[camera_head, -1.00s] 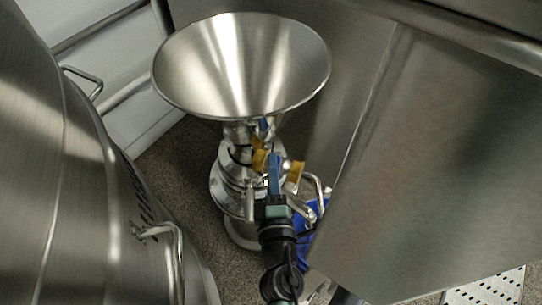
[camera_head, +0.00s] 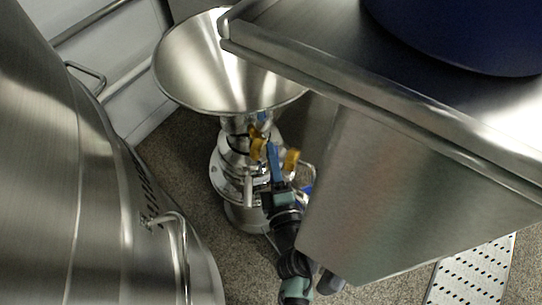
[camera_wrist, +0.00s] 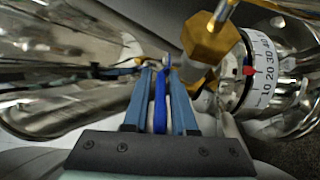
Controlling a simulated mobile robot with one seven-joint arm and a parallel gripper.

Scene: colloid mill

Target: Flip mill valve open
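The colloid mill stands in the middle of the head view, with its wide steel hopper (camera_head: 215,75) on top. A small blue part (camera_head: 263,117), which may be the valve handle, shows just under the hopper. Two brass-coloured fittings (camera_head: 258,148) sit beside my gripper (camera_head: 272,146). In the wrist view my gripper (camera_wrist: 166,68) has its blue fingers close together, pointing at the mill. A dark blue strip (camera_wrist: 160,105) lies between them; I cannot tell whether it is a handle or a finger's inner face. A large brass fitting (camera_wrist: 208,38) is just right of the fingertips.
A numbered dial ring (camera_wrist: 262,70) with a red mark is right of the brass fitting. A large steel vessel (camera_head: 90,190) with handles fills the left. A steel table (camera_head: 400,110) bearing a dark blue container (camera_head: 470,30) crowds the right, beside my arm and partly over the hopper.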

